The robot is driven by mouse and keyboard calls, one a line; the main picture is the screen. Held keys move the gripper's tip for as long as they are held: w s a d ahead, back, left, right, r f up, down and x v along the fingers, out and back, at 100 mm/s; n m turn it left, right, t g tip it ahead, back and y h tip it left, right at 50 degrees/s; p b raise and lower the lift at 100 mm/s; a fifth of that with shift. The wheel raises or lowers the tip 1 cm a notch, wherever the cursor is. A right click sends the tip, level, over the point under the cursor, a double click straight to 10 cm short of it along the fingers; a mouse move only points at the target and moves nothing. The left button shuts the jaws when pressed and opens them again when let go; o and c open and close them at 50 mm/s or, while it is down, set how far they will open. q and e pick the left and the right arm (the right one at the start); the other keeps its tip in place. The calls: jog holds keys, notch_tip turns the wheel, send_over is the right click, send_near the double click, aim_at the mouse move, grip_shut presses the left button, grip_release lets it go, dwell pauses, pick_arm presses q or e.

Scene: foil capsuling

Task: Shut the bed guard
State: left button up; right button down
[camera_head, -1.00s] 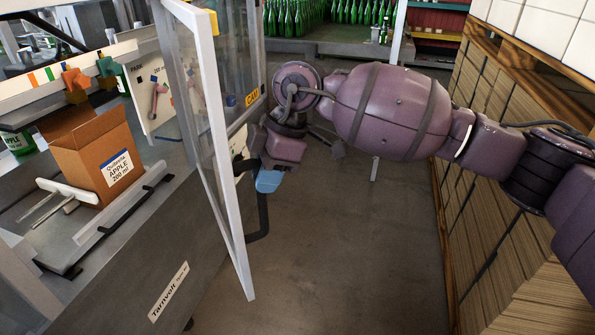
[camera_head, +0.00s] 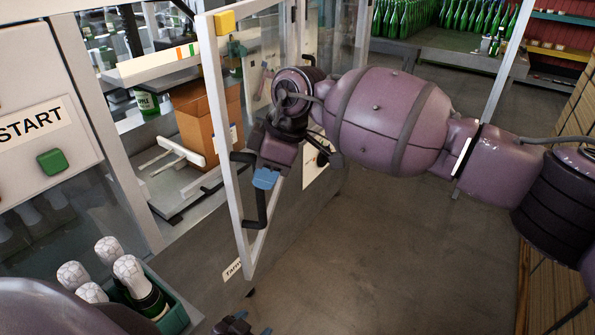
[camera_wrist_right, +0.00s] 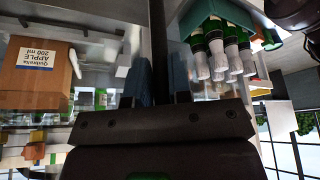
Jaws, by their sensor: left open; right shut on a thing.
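The bed guard (camera_head: 222,130) is a clear panel in a white frame with a yellow corner block, standing ajar, its free edge out from the machine. Its dark bar handle (camera_head: 249,222) is on the free-edge side. My right gripper (camera_head: 265,180), with blue fingertips, is shut on this handle. In the right wrist view, the handle (camera_wrist_right: 157,40) runs as a dark bar between the blue fingertips of my right gripper (camera_wrist_right: 158,85). My left gripper (camera_head: 250,328) is open and low at the bottom edge, apart from the guard; it is only partly visible.
Inside the machine stand a cardboard box (camera_head: 205,118) and a white pusher (camera_head: 178,150). A green crate (camera_head: 172,312) of foil-topped bottles stands at lower left, below the START panel (camera_head: 35,125). Open floor (camera_head: 390,250) lies right of the guard.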

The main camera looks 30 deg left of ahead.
jog(key=shift+s+a+f, duration=0.15)
jog(key=shift+s+a, duration=0.45)
jog(key=shift+a, duration=0.15)
jog(key=shift+s+a+f, duration=0.15)
jog(key=shift+s+a, duration=0.4)
jog(key=shift+a, duration=0.2)
jog(key=c, duration=1.4)
grip_release()
jog(key=o, duration=0.3)
jog(key=shift+s+r, duration=0.15)
jog(key=shift+s, duration=0.05)
jog(key=shift+o, duration=0.2)
jog(key=shift+w, duration=0.2)
jog(key=shift+d+r, duration=0.1)
send_near(243, 177)
jog(key=s+d+r, duration=0.3)
jog(key=d+r, duration=0.1)
jog(key=r, duration=0.1)
